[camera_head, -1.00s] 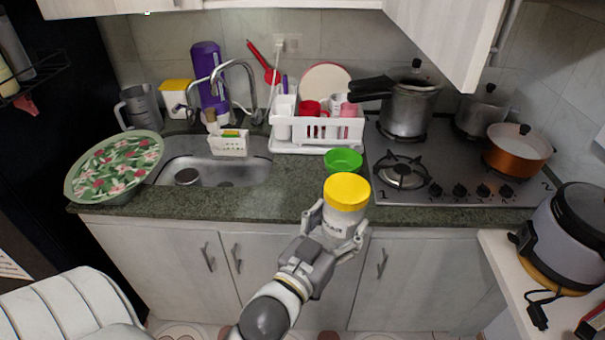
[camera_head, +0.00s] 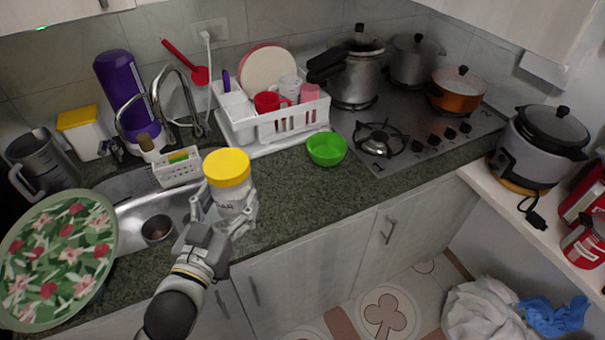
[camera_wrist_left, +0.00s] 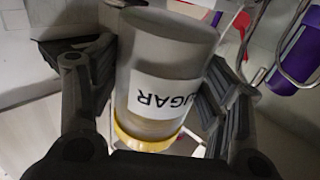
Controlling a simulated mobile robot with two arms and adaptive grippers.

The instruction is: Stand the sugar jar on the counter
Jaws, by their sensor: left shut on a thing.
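The sugar jar (camera_head: 229,180) has a yellow lid and a clear body with a white label. My left gripper (camera_head: 224,208) is shut on its body, and the jar is upright, lid up, in the head view. It appears in front of the green stone counter (camera_head: 310,195), near the sink's right end; I cannot tell whether its base touches the counter. In the left wrist view the jar (camera_wrist_left: 165,75) sits between the two fingers, with "SUGAR" upside down and the yellow lid toward the bottom. My right gripper is not in view.
A green bowl (camera_head: 326,148) and a white dish rack (camera_head: 270,122) stand behind and right of the jar. The sink (camera_head: 140,205) and a floral tray (camera_head: 55,258) lie left. The stove (camera_head: 415,130) is at right. Bare counter shows right of the jar.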

